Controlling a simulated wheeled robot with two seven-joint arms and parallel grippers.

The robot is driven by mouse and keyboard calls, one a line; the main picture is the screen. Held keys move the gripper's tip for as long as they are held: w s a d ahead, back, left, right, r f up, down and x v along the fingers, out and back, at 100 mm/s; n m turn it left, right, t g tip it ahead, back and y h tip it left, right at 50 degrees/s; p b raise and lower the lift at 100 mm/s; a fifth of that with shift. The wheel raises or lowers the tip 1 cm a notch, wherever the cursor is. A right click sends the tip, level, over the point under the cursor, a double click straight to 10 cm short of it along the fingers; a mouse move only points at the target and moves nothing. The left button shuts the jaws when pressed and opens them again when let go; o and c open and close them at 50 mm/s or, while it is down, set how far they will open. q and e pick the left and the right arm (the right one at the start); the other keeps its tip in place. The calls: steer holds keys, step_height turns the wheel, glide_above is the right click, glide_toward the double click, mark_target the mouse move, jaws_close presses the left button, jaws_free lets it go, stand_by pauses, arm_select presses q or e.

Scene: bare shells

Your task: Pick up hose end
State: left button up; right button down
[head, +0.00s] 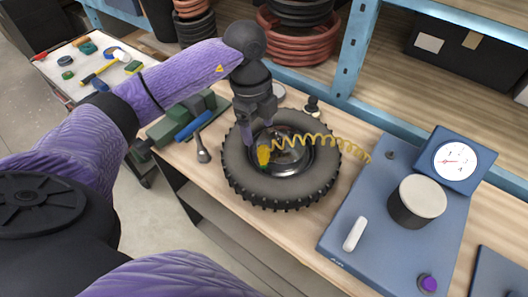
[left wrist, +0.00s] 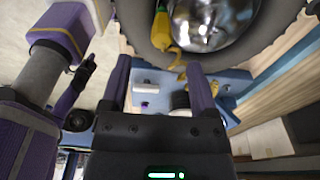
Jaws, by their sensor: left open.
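The yellow hose end (head: 263,155) rests at the inner edge of a black tire (head: 240,180) lying flat on the bench. A coiled yellow hose (head: 318,138) runs from it over the tire to the blue compressor unit (head: 345,225). My left gripper (head: 260,132) is open, just above the hose end, with nothing visible between its fingers. In the left wrist view, the hose end (left wrist: 162,28) shows beyond the open fingers of the left gripper (left wrist: 160,66), apart from them, beside the shiny wheel hub (left wrist: 207,22). My right gripper is not seen.
The compressor unit has a round gauge (head: 455,160), a dark cylinder with a pale top (head: 416,202) and a white handle (head: 355,234). A ball-ended tool (head: 203,150) and a green toolbox (head: 165,130) lie left of the tire. A blue shelf post (head: 357,50) stands behind.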

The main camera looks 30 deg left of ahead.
mark_target(263, 148)
arm_select(q)
steer(key=f, duration=0.3)
steer(key=d+f, duration=0.1)
steer(key=f, duration=0.4)
steer(key=shift+w+d+f, duration=0.1)
steer(key=shift+d+f, duration=0.1)
steer(key=shift+f, duration=0.1)
jaws_close()
